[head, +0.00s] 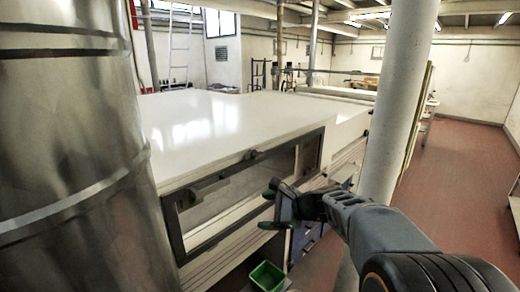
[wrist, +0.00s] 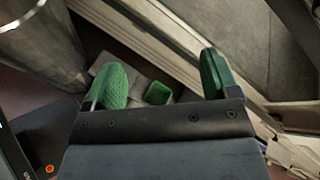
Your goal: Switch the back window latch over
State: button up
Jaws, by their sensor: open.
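A dark-framed window (head: 250,190) is set in the near side of the white curing tunnel (head: 235,125). A dark knob-like fitting (head: 253,154) sits on its top edge, and a grey fitting with dark ends (head: 208,188) is further left. I cannot tell which of them is the back latch, or how it is turned. My gripper (head: 273,208) is in front of the window's right part, apart from both fittings. In the wrist view my gripper (wrist: 161,75) shows two green fingers spread wide with nothing between them.
A large metal cylinder (head: 75,150) fills the left. A pale column (head: 398,100) stands right of the tunnel, close to my arm. A green bin (head: 267,277) is low in front; it also shows in the wrist view (wrist: 158,93). Red floor (head: 460,170) is clear at right.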

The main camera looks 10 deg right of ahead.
aim_at(260, 157)
jog(key=w+d+r+m+t+p, duration=0.2)
jog(key=w+d+r+m+t, duration=0.5)
jog(key=w+d+m, duration=0.25)
jog(key=shift+m, duration=0.45)
jog(key=p+x, duration=0.4)
jog(key=x, duration=0.8)
jog(key=shift+w+p, duration=0.1)
jog(key=shift+p, duration=0.2)
jog(key=shift+w+a+f, duration=0.15)
jog(key=shift+w+a, duration=0.2)
jog(key=shift+w, duration=0.25)
jog(key=shift+c, duration=0.3)
jog(key=c, duration=0.9)
jog(key=shift+o, duration=0.2)
